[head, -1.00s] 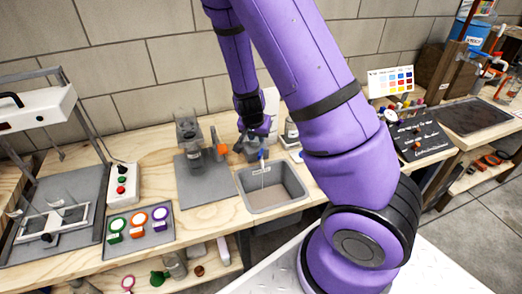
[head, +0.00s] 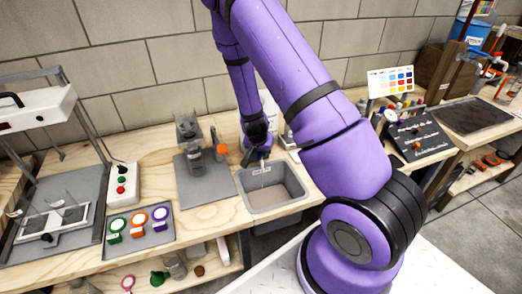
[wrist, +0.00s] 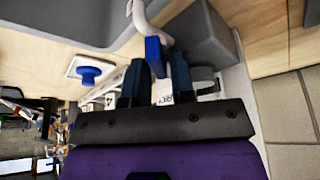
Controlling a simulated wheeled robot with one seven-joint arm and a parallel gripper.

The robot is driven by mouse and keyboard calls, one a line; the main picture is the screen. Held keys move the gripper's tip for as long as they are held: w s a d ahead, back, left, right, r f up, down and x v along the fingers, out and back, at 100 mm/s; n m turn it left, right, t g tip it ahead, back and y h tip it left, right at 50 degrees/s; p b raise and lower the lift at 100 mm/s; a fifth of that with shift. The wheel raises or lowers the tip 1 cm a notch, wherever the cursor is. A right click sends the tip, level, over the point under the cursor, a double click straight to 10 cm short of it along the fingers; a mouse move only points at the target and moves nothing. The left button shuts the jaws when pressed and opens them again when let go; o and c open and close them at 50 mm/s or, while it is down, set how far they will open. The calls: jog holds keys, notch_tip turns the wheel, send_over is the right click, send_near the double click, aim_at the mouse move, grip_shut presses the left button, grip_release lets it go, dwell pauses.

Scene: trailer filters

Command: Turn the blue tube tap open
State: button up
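A blue block-like tap handle (wrist: 155,57) hangs on a pale curved tube (wrist: 140,14) in the wrist view. My gripper (wrist: 160,68) has its two dark fingers apart, one on each side of the handle's lower end. The gap is narrow, and I cannot tell whether either finger touches the handle. In the head view my gripper (head: 255,155) is at the back edge of the grey basin (head: 295,181), by the tube, and its fingers are small and partly hidden.
A round blue knob on a white plate (wrist: 88,73) lies beside the fingers in the wrist view. A grey stand (head: 194,165) is left of the basin. Colored round pieces (head: 138,222) sit on a tray further left.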

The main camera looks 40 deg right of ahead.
grip_shut()
jog(key=shift+n, duration=0.3)
jog(key=n, duration=0.2)
jog(key=shift+n+t+y, duration=0.3)
jog(key=shift+t+y, duration=0.1)
jog(key=shift+w+a+n+t+y, duration=0.15)
jog(key=shift+n+y, duration=0.25)
jog(key=shift+n, duration=0.65)
jog(key=shift+s+d+n+t+y, duration=0.15)
jog(key=shift+n+y, duration=0.25)
jog(key=shift+n, duration=0.65)
jog(key=shift+w+a, duration=0.1)
grip_release()
